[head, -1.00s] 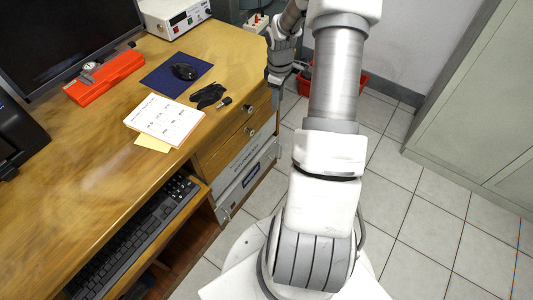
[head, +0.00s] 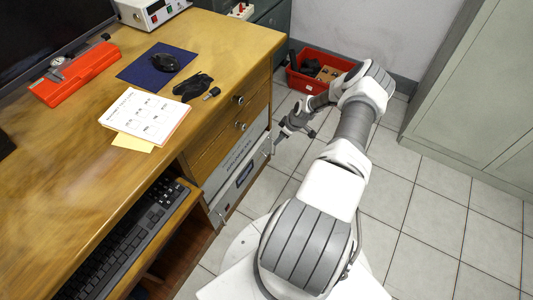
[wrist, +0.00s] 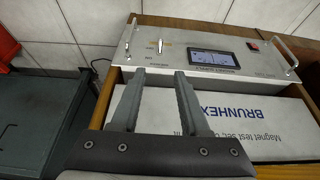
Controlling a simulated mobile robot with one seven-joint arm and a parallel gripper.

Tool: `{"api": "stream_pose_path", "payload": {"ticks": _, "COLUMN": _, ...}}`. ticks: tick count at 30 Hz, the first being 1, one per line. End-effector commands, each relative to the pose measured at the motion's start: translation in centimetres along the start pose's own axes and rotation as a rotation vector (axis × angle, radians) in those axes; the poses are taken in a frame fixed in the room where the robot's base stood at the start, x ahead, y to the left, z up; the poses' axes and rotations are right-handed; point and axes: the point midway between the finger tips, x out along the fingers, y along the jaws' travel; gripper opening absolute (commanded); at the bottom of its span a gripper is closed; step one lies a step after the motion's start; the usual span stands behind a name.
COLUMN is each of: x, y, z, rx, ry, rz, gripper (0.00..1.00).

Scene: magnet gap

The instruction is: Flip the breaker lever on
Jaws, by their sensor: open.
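A grey instrument panel (wrist: 215,68) lies beyond my fingertips in the wrist view. It carries a small pale upright lever (wrist: 160,46) left of a dark display; I take this as the breaker lever, though its label is too small to read. My gripper (wrist: 159,73) is open and empty, its two fingers apart and pointing toward the panel just short of the lever in the picture. In the head view my gripper (head: 279,137) is beside the desk's right side, near the white equipment front (head: 238,170). The lever cannot be made out there.
Metal handles (wrist: 285,54) stand out at the panel's ends. A red crate (head: 310,83) stands on the floor behind my arm. The tiled floor right of the desk is mostly clear.

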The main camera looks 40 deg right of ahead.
Motion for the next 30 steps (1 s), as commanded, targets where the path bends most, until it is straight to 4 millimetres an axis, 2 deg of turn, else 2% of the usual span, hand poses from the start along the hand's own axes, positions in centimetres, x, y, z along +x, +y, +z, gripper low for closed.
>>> {"api": "stream_pose_path", "payload": {"ticks": 5, "x": 3.0, "y": -0.1, "z": 0.1, "rx": -0.001, "ry": -0.001, "rz": -0.002, "gripper": 0.45}}
{"api": "stream_pose_path", "payload": {"ticks": 15, "x": 10.6, "y": -0.1, "z": 0.1, "rx": -0.002, "ry": -0.001, "rz": -0.001, "gripper": 0.45}}
{"api": "stream_pose_path", "payload": {"ticks": 21, "x": 14.4, "y": -0.1, "z": 0.1, "rx": -0.001, "ry": -0.001, "rz": -0.001, "gripper": 0.45}}
{"api": "stream_pose_path", "payload": {"ticks": 25, "x": 15.9, "y": -0.1, "z": 0.1, "rx": -0.002, "ry": -0.001, "rz": -0.001, "gripper": 0.45}}
{"api": "stream_pose_path", "payload": {"ticks": 30, "x": 16.9, "y": -0.1, "z": 0.0, "rx": -0.002, "ry": -0.001, "rz": -0.001, "gripper": 0.45}}
